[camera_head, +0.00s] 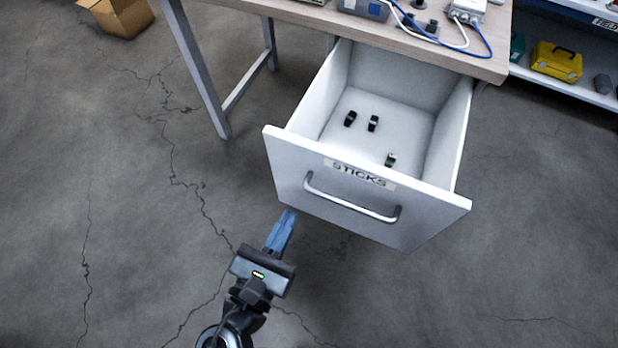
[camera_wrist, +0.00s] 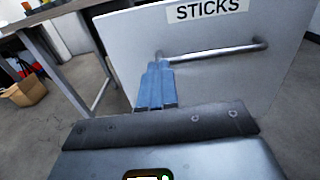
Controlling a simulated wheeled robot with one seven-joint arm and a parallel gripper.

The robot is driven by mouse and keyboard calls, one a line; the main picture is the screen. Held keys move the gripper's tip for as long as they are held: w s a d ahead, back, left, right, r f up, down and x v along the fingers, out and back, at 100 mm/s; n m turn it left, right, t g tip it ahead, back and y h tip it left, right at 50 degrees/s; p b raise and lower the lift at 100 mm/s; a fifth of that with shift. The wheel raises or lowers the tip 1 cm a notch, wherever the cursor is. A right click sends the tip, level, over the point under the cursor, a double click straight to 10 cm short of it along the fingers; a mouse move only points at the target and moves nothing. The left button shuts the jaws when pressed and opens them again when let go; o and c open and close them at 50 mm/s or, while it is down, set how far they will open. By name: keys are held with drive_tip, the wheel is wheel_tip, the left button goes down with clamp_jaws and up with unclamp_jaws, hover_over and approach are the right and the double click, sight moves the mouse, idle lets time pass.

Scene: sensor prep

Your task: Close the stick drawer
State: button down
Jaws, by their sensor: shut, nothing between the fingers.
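The stick drawer (camera_head: 300,173) is white, labelled STICKS, and stands pulled well out from under the wooden-topped table. Several small sticks lie inside it, two dark ones (camera_head: 361,121) and one with green (camera_head: 391,159). Its silver bar handle (camera_head: 350,203) runs across the front; it also shows in the wrist view (camera_wrist: 215,52). My gripper (camera_head: 287,220) is shut and empty, with blue fingers pointing at the drawer front. In the wrist view the fingertips (camera_wrist: 160,66) overlap the left end of the handle; I cannot tell whether they touch it.
The wooden table (camera_head: 480,62) carries cables and small devices above the drawer. A cardboard box (camera_head: 118,16) sits on the floor at the far left. A white shelf (camera_head: 570,84) at the right holds a yellow toolbox (camera_head: 556,62). The concrete floor around the drawer front is clear.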

sight(315, 167)
drive_tip(key=x, duration=0.9)
drive_tip(key=shift+w, duration=0.25)
drive_tip(key=shift+d, duration=0.1)
drive_tip(key=shift+w+d, duration=0.1)
drive_tip(key=shift+w, duration=0.15)
drive_tip(key=b+x, duration=0.6)
drive_tip(key=x, duration=2.5)
drive_tip(key=shift+b, duration=0.3)
